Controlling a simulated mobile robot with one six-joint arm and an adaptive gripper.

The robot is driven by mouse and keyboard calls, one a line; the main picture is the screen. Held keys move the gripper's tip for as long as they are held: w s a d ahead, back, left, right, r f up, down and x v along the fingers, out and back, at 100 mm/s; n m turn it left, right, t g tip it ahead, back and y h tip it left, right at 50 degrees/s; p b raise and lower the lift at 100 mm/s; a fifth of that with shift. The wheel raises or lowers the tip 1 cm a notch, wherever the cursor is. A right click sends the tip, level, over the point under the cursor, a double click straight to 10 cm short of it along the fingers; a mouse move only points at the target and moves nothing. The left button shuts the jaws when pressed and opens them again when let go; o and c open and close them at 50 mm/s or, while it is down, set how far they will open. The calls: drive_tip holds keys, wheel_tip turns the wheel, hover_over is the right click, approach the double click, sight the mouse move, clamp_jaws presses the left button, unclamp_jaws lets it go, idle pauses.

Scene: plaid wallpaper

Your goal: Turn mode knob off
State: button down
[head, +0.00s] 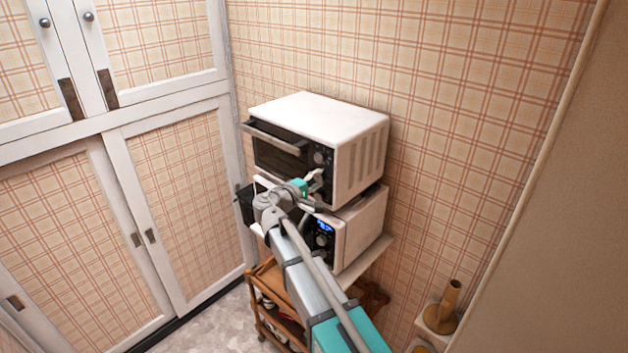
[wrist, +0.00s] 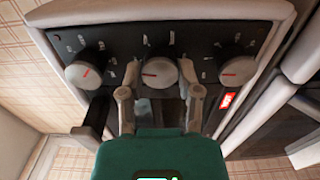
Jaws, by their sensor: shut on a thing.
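A white toaster oven (head: 360,150) with a dark front stands on top of another appliance against the plaid wall. In the wrist view its dark control panel (wrist: 210,42) has three grey knobs with red marks: a left knob (wrist: 84,72), a middle knob (wrist: 158,75) and a right knob (wrist: 237,71). My gripper (wrist: 160,70) is shut on the middle knob, one finger on each side. The middle knob's red mark lies roughly level. In the head view my gripper (head: 313,181) is at the oven's front right and hides part of the panel.
A white microwave (head: 358,230) with a blue display sits under the oven. A wooden cart (head: 265,275) stands below. White-framed cupboard doors (head: 180,190) fill the left side. A small shelf with brown cylinders (head: 447,305) is at lower right.

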drive_tip(key=shift+n, duration=1.1)
drive_tip(key=shift+c, duration=1.5)
unclamp_jaws()
drive_tip(key=shift+w, duration=0.1)
drive_tip(key=v, duration=1.2)
